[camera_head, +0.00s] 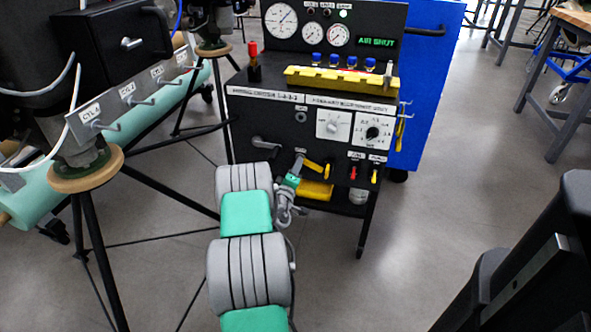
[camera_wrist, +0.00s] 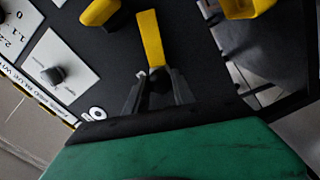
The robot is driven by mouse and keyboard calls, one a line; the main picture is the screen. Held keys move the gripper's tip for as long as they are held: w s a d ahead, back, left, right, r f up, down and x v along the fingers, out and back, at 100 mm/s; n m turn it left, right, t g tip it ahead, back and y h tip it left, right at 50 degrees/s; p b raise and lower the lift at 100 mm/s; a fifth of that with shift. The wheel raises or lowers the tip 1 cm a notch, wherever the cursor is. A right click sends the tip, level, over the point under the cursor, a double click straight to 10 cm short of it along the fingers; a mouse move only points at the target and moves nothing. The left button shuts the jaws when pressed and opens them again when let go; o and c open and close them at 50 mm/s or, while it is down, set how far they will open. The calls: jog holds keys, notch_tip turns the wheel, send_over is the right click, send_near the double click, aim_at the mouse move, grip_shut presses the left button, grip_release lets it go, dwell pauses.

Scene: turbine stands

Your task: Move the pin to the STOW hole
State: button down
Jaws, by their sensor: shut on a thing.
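My gripper (camera_head: 297,178) is at the front of the dark console, below its dial panels. In the wrist view its dark fingers (camera_wrist: 157,88) are shut on the near end of a yellow bar (camera_wrist: 151,35). I cannot tell whether this bar is the pin or a lever handle. In the head view a yellow bar (camera_head: 315,168) extends right from the fingertips. A red upright piece (camera_head: 354,172) and a yellow one (camera_head: 374,176) sit to the right, under small white labels too small to read. I cannot make out the STOW hole.
A grey lever (camera_head: 265,143) is left of my gripper. A yellow bin (camera_head: 316,191) lies just below it. Knob panels (camera_head: 333,124) are above, also seen in the wrist view (camera_wrist: 62,67). A tripod stand (camera_head: 88,170) is at left. Open floor (camera_head: 450,185) lies right of the console.

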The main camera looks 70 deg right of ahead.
jog(key=shift+d+r, duration=0.15)
jog(key=shift+d, duration=0.15)
jog(key=shift+r, duration=0.15)
jog(key=c, duration=1.3)
grip_release()
jog(key=shift+d, duration=0.1)
jog(key=shift+c, duration=0.7)
jog(key=shift+o, duration=0.8)
jog(key=shift+d, duration=0.1)
jog(key=o, duration=0.5)
jog(key=shift+w+f, duration=0.1)
jog(key=shift+f, duration=0.15)
jog(key=shift+c, duration=0.2)
jog(key=shift+a, duration=0.2)
